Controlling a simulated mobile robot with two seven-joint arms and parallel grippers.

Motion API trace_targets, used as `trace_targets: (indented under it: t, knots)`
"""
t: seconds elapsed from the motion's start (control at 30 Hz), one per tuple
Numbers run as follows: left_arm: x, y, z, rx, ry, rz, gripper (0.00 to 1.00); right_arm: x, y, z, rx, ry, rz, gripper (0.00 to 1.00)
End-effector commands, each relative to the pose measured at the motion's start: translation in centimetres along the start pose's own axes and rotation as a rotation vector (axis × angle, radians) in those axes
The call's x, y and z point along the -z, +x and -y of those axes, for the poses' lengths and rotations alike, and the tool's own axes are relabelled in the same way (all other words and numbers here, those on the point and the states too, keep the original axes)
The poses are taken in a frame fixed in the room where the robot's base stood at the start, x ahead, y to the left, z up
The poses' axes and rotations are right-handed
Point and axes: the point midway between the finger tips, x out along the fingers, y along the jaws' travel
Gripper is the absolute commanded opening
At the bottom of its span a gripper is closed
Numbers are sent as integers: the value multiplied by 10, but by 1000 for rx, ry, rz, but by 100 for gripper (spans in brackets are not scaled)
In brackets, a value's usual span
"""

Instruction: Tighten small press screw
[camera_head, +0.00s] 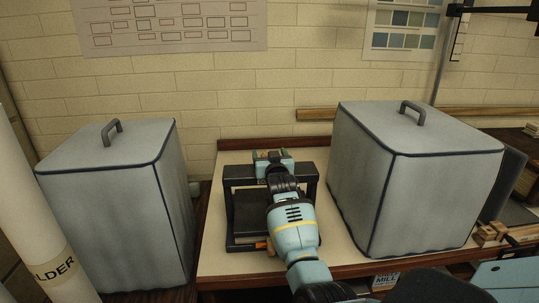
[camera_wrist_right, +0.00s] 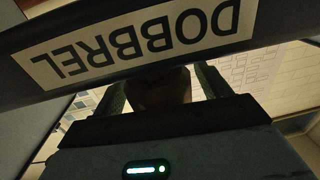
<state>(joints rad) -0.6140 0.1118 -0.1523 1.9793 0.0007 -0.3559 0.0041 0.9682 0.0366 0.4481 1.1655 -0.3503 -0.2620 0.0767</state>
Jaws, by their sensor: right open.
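The small press (camera_head: 231,205) is a black frame standing on the table in the middle of the head view, partly hidden by my right arm. My right gripper (camera_head: 272,156) is over the top of the press. In the right wrist view the open fingers (camera_wrist_right: 160,90) stand on either side of a dark brown rounded piece (camera_wrist_right: 158,92), which looks like the screw's knob or handle. I cannot tell whether the fingers touch it. A dark press bar (camera_wrist_right: 280,35) with an upside-down "DOBBREL" label crosses that view. The screw's shaft is hidden. My left gripper is not in view.
Grey covered boxes with top handles stand left (camera_head: 115,220) and right (camera_head: 415,185) of the press, the right one close to it. A white roll (camera_head: 30,200) is at the far left. The table (camera_head: 215,262) is bare at its front left. A brick wall is behind.

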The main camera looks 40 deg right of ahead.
Motion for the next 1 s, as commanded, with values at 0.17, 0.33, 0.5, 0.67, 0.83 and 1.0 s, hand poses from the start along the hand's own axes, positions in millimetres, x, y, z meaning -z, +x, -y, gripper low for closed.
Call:
trace_targets:
  t: [0.17,0.33,0.5,0.67,0.83,1.0]
  knots:
    - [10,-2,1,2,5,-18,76,3,-18,1,1,2,-3,76]
    - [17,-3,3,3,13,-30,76,3,-42,1,1,3,-3,76]
    - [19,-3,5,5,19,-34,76,2,-62,1,1,1,-3,76]
    - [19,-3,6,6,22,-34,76,2,-72,1,1,1,-3,76]
    - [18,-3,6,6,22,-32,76,1,-75,1,1,1,-2,76]
    - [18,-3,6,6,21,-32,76,1,-75,1,1,1,-2,76]
